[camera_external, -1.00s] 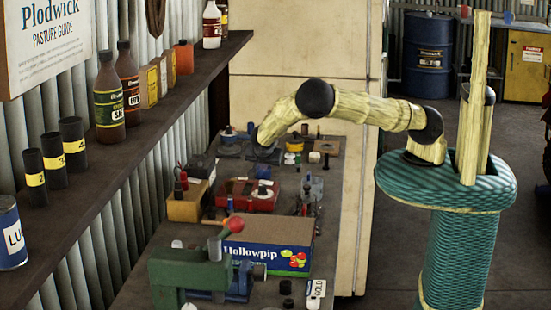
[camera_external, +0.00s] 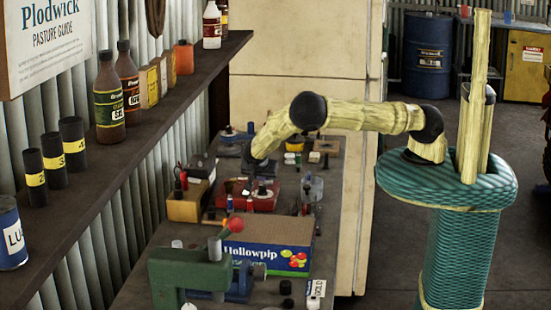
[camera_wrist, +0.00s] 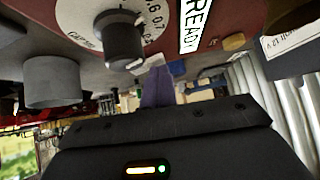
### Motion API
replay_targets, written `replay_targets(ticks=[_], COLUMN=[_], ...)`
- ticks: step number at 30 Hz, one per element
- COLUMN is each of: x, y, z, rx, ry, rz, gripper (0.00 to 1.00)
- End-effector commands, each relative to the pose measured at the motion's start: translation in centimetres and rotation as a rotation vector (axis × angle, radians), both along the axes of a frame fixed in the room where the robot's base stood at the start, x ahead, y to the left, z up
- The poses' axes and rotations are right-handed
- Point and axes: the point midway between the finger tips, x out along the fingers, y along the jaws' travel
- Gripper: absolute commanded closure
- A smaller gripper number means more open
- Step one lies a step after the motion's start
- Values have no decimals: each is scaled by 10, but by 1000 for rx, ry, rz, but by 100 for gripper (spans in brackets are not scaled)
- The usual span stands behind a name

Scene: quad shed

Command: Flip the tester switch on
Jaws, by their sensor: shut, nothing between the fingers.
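The tester appears to be the red box (camera_external: 264,204) on the workbench, with a pale round dial on top. In the wrist view its red face (camera_wrist: 235,15) fills the top, with a black knob (camera_wrist: 122,42) on a numbered white dial and a white READY label (camera_wrist: 195,22). My gripper (camera_wrist: 157,72) is shut and empty, its fingertips close below the knob and label; contact cannot be told. In the external view the dark end of my arm is just above the red box's back edge. I cannot clearly make out the switch.
A tan box (camera_external: 188,204) stands left of the tester. A grey cylinder (camera_wrist: 52,82) is at left in the wrist view. A shelf (camera_external: 120,165) with bottles runs along the wall.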

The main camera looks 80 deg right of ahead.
Motion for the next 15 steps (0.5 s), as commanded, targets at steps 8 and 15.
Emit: replay_targets(ticks=[8, 15], x=[3, 3], y=[1, 1], z=[-15, -14], rx=[5, 6], ry=[135, 139], rz=[-3, -6], gripper=[100, 100])
